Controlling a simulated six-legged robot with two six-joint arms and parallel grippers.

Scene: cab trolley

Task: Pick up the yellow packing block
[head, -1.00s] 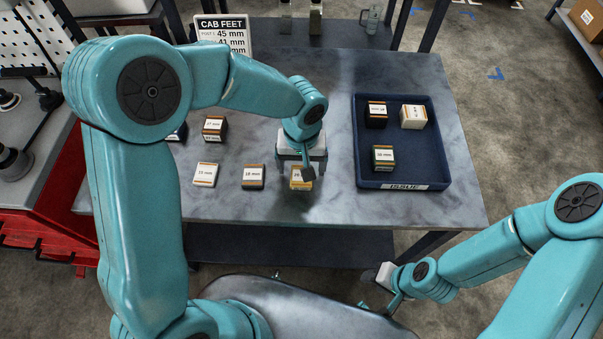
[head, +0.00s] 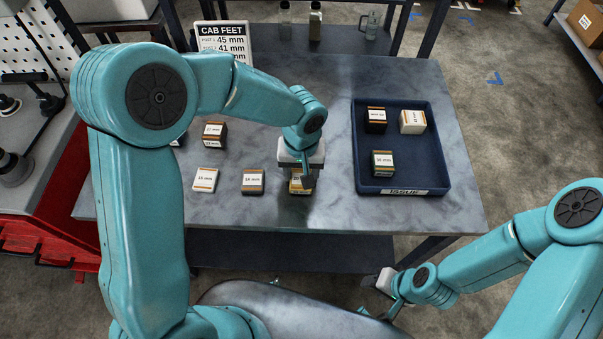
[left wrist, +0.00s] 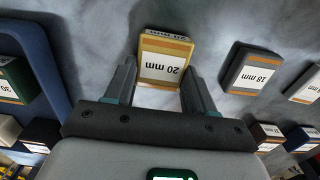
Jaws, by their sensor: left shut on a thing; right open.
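The yellow packing block (left wrist: 165,63), with a white label reading 20 mm and orange bands, sits between the fingers of my left gripper (left wrist: 159,85) in the left wrist view. The gripper is shut on its sides. In the head view the block (head: 298,187) is mostly hidden under my left gripper (head: 300,170), near the table's front part. I cannot tell whether it still touches the table. My right gripper (head: 378,308) is open and empty, low in front of the table at the right.
An 18 mm block (head: 252,182) and a 15 mm block (head: 205,180) lie to the left, with a 27 mm block (head: 214,131) behind. A blue tray (head: 447,165) at the right holds 3 blocks. A CAB FEET sign (head: 222,38) stands at the back.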

